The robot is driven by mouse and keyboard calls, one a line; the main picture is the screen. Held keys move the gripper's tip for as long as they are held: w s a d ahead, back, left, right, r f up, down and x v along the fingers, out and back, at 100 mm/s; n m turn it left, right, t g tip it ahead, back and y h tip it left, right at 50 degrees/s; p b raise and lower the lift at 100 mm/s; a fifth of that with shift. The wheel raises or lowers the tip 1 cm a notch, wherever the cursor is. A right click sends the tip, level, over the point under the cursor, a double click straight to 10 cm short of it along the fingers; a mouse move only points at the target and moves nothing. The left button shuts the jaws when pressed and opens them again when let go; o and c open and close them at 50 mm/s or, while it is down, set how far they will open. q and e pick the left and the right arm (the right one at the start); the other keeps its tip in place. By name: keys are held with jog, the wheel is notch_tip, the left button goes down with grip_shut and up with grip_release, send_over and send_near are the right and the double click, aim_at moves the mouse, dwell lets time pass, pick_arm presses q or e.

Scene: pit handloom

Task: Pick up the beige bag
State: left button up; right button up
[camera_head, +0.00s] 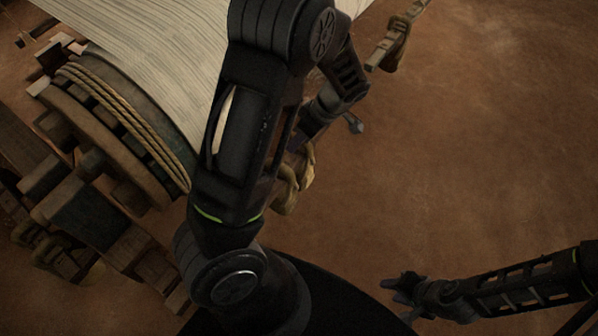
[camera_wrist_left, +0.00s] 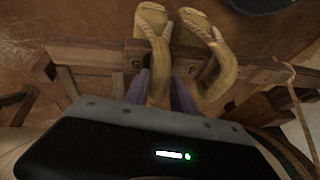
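A beige, strap-like looped thing (camera_wrist_left: 205,50), which I take for the beige bag, hangs over a wooden beam in the left wrist view. In the head view a beige piece (camera_head: 287,194) shows just right of my left arm, partly hidden by it. My left gripper (camera_wrist_left: 163,92) has its two purple-grey fingers on either side of one beige strand; whether they press on it I cannot tell.
The loom's wide sheet of pale threads (camera_head: 150,40) fills the upper left. A roller wound with rope (camera_head: 125,115) and wooden blocks stand at the left. A wooden bar end with another beige loop (camera_head: 397,45) juts out at the top. Brown ground at the right is clear.

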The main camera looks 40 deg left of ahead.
pick_arm(q)
jog(key=shift+c, duration=0.2)
grip_shut()
dwell(0.3)
dwell(1.1)
